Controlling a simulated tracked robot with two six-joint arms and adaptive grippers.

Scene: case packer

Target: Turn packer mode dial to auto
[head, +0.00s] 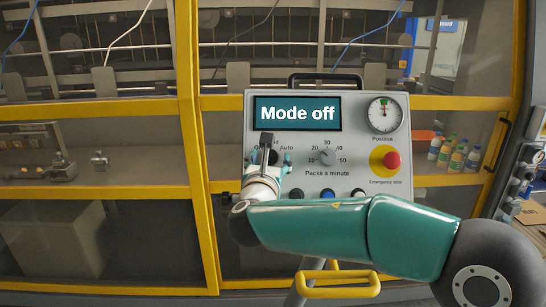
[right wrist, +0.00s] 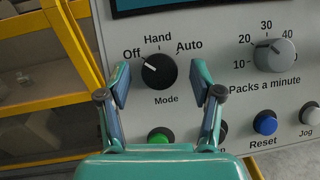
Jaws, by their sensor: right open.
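The black mode dial (right wrist: 159,72) is on the grey control panel (head: 232,208), with Off, Hand and Auto printed around it. Its white pointer line points up and left, toward Off. In the head view my right gripper largely covers the dial. My right gripper (right wrist: 160,78) is open, with one finger on each side of the dial in the right wrist view; I see gaps and cannot tell any contact. In the head view it (head: 268,158) is in front of the panel's left part. The display (head: 298,114) reads "Mode off". My left gripper is not in view.
Right of the dial is the packs-a-minute knob (right wrist: 274,54). Below are a green button (right wrist: 160,136), a blue reset button (right wrist: 265,123) and a jog button (right wrist: 309,115). The red emergency stop (head: 391,160) and a gauge (head: 384,114) are at the panel's right. Yellow machine frames stand behind.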

